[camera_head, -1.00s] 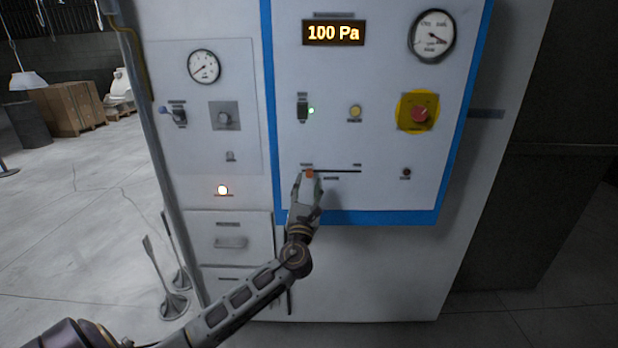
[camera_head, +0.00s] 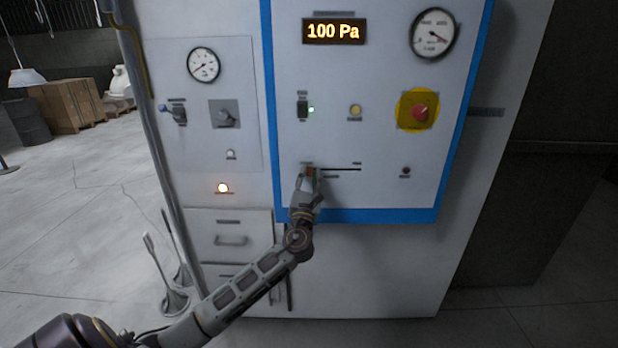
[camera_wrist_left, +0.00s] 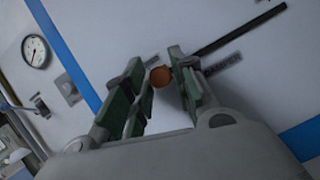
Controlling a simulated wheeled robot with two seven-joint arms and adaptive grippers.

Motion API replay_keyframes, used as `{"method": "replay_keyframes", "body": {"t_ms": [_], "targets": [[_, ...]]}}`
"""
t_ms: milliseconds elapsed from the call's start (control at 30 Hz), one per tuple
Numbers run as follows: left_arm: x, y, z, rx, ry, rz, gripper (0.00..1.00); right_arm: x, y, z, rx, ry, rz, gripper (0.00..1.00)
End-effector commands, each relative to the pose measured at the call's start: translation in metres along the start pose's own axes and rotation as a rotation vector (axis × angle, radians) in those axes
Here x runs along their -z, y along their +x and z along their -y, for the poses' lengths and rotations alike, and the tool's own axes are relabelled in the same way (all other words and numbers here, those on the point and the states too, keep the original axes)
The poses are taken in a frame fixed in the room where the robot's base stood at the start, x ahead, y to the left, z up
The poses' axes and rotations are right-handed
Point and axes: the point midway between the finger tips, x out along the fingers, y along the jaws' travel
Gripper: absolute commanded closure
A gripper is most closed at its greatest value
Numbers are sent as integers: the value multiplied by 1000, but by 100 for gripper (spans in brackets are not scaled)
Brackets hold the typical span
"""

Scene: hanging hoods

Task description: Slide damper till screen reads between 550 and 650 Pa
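The damper's orange knob (camera_head: 310,171) is at the left end of its dark horizontal slot (camera_head: 342,169), low on the blue-framed panel. The screen (camera_head: 334,32) reads 100 Pa. My left gripper (camera_head: 308,176) is at the knob and partly covers it in the head view. In the left wrist view, the knob (camera_wrist_left: 160,77) shows between the green-padded fingertips (camera_wrist_left: 157,68). The fingers are apart, with the right one close beside the knob and a small gap at the left one. I cannot tell if either touches. My right gripper is not in view.
A red emergency button (camera_head: 419,111) on a yellow disc, a yellow button (camera_head: 355,112) and a green-lit switch (camera_head: 303,109) sit above the slot. A round gauge (camera_head: 433,34) is at upper right. The panel right of the knob along the slot is clear.

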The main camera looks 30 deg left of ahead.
Motion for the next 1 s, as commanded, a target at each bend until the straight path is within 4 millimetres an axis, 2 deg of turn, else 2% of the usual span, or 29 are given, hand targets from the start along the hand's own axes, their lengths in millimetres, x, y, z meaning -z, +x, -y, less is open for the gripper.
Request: {"method": "replay_keyframes", "body": {"t_ms": [33,167,567,1000], "targets": [[0,0,0,0,0,0,85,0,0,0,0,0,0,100],[0,0,0,0,0,0,100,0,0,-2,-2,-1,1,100],[-2,1,6,-1,-2,0,100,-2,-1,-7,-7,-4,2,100],[-14,7,57,-2,-3,0,100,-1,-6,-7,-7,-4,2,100]]}}
